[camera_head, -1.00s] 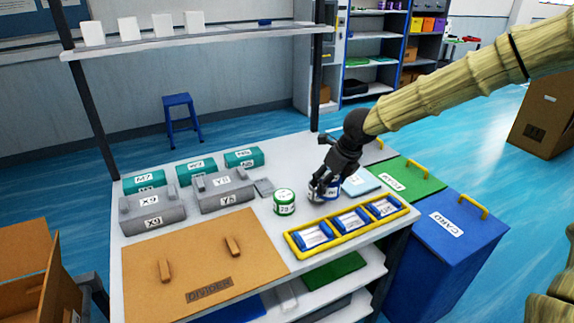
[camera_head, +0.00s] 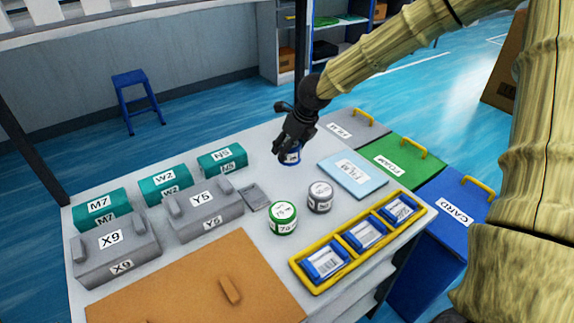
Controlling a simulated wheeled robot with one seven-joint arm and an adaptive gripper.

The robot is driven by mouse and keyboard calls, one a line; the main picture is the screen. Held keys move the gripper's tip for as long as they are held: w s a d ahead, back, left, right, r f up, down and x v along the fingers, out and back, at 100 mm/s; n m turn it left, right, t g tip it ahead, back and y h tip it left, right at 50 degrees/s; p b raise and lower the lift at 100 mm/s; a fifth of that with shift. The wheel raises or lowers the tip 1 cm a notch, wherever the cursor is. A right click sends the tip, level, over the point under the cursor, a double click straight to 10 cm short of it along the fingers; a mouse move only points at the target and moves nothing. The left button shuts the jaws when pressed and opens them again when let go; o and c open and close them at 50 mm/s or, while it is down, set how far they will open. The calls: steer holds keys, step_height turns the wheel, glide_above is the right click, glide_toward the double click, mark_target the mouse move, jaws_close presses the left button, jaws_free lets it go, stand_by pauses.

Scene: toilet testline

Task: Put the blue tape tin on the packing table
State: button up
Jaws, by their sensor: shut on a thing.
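The blue tape tin (camera_head: 291,157) is in my gripper (camera_head: 290,146), over the back part of the packing table (camera_head: 262,146). The tin is small and round with a white label. My gripper is shut on it from above and hides its upper part. I cannot tell whether the tin's base touches the table top. A green tin (camera_head: 283,218) and a grey tin (camera_head: 320,197) stand upright on the table, nearer the front and apart from the gripper.
Teal boxes (camera_head: 165,184) and grey boxes (camera_head: 204,207) stand at left. A yellow tray (camera_head: 345,262) with blue-ended items lies front right, near a FILM pad (camera_head: 352,174). Bins, including the green FOAM bin (camera_head: 398,160), adjoin the right edge. Table around the blue tin is clear.

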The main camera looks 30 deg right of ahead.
mark_target(299, 147)
steer(key=shift+s+d+f, duration=0.1)
steer(key=shift+d+f, duration=0.05)
steer(key=shift+f, duration=3.3)
steer(key=shift+f+b, duration=0.1)
steer(key=shift+b, duration=0.25)
steer(key=o, duration=1.2)
steer(key=shift+p+v, duration=0.55)
steer(key=shift+v, duration=5.55)
